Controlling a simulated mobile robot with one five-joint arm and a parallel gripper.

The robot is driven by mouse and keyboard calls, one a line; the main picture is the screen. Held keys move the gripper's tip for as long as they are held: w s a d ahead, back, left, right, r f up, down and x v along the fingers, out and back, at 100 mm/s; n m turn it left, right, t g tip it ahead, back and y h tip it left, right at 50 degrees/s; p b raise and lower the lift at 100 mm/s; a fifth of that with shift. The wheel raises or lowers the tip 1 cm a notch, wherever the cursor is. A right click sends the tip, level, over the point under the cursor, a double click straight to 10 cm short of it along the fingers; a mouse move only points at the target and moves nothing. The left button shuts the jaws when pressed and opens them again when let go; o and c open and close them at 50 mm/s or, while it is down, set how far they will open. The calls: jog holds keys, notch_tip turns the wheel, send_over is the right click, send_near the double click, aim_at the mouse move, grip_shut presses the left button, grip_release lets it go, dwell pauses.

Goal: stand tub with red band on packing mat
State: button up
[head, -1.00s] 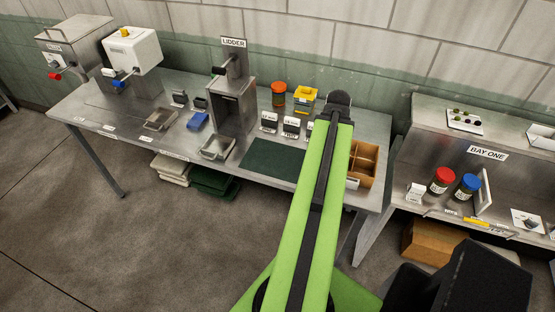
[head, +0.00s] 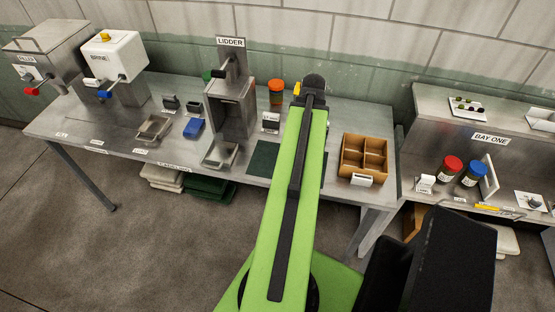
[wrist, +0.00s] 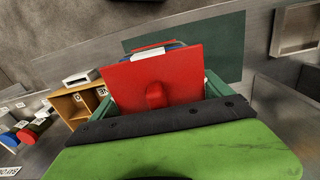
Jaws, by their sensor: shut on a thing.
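In the wrist view my gripper (wrist: 157,78) shows dark green parts on both sides of a red, square-faced thing (wrist: 180,66) with a raised red block. I take this to be the tub with red band, shut in my gripper; its lower part is hidden and no separate band can be made out. A blue edge and a white piece show at its far side. The dark green packing mat (wrist: 225,40) lies beyond and below it. In the head view the mat (head: 263,158) is partly covered by my arm, and the gripper and tub are hidden.
The lidder (head: 231,108) stands left of the mat. A divided brown box (head: 365,157) stands right of it. An orange-lidded jar (head: 276,91) is behind. Bay one holds a red-lidded jar (head: 450,168) and a blue-lidded jar (head: 474,174).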

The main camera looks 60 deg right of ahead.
jog(key=shift+r, duration=0.1)
jog(key=shift+w, duration=0.4)
jog(key=w+f+b, duration=1.1)
jog(key=shift+w+f, duration=0.25)
jog(key=shift+a+r, duration=0.1)
jog(key=shift+r, duration=0.1)
jog(key=shift+f, duration=0.2)
jog(key=o, duration=1.8)
jog(key=shift+o, duration=0.2)
